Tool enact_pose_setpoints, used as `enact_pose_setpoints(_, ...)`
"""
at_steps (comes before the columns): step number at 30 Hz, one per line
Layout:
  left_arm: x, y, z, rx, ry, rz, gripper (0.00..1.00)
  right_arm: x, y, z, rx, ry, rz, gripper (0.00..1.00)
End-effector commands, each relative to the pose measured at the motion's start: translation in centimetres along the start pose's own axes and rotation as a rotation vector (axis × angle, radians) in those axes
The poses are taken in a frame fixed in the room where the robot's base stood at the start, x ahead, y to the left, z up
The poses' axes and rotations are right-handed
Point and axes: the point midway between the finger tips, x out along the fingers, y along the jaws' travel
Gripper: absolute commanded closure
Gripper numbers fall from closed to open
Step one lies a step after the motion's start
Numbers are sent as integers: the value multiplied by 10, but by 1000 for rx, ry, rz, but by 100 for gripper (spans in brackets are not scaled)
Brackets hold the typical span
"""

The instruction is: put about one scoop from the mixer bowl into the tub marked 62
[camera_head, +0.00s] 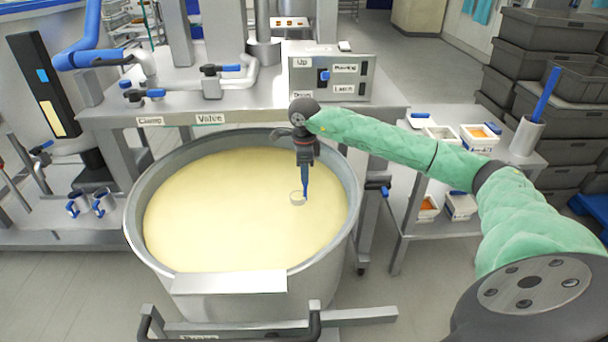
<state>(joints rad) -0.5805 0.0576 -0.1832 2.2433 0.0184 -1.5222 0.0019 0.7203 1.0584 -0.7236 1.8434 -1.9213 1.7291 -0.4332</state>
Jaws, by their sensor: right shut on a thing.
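The mixer bowl (133,215) is a wide steel vessel, filled with a smooth pale yellow mass (220,210). My right gripper (305,160) points down over the right half of the bowl, shut on the blue handle of a scoop (305,184). The scoop's round end (298,198) is at the surface of the mass; how deep it sits I cannot tell. White tubs stand on the right side table: one (440,132) and one with orange contents (478,146). Two more, an orange-filled tub (427,209) and another tub (460,207), stand on its lower shelf. I cannot read a 62. My left gripper is not in view.
A steel machine frame with a control box (330,75) and a valve (212,82) stands behind the bowl. A white holder (527,136) with a blue-handled tool is at the table's right end. Grey crates (545,65) are stacked beyond. A metal rail (360,317) crosses in front.

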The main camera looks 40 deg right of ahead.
Motion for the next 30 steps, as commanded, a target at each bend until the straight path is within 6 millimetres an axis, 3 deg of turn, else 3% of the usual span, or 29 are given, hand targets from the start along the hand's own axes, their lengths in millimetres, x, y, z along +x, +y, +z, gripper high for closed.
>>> enact_pose_setpoints(30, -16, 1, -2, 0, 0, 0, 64, -58, 0, 0, 0, 0, 0, 100)
